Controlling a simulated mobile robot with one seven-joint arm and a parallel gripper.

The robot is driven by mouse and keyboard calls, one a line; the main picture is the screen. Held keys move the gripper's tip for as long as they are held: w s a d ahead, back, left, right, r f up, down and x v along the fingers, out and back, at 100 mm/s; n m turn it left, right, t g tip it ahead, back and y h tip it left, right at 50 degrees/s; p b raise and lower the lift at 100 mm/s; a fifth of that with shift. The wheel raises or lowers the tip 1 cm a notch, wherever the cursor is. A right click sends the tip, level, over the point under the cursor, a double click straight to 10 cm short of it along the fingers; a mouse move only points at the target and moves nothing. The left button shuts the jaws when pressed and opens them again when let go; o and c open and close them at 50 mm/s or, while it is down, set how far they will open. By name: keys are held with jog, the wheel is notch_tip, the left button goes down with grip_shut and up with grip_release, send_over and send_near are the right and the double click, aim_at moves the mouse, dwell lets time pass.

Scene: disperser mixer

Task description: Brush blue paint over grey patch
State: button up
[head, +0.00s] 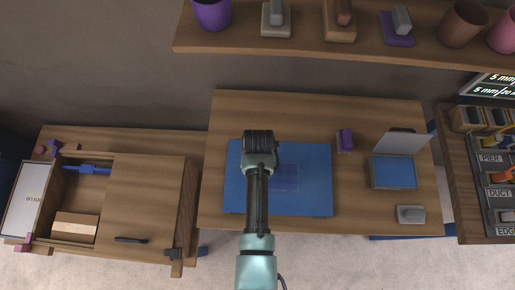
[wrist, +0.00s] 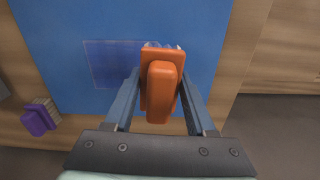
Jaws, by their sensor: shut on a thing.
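In the wrist view my gripper (wrist: 160,88) is shut on an orange-handled brush (wrist: 162,92). The brush's pale bristles (wrist: 160,45) point to the blue board (wrist: 190,20) and overlap the right part of a square patch (wrist: 115,65). Whether they touch it I cannot tell. The patch looks slightly darker blue than the board, with a thin outline; I see no grey on it. In the head view the board (head: 310,207) lies on the table with the patch (head: 286,177) at its middle. My arm covers its left part and hides the brush. An open box of blue paint (head: 394,172) stands right of the board.
A purple brush (head: 345,140) and a grey block-like item (head: 411,215) lie on the table (head: 250,103) right of the board. A shelf (head: 230,38) with cups and brushes hangs behind. A wooden cabinet (head: 150,190) stands at left, a labelled rack (head: 490,170) at right.

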jog(key=shift+r+p, duration=0.85)
jog(key=shift+r, duration=0.55)
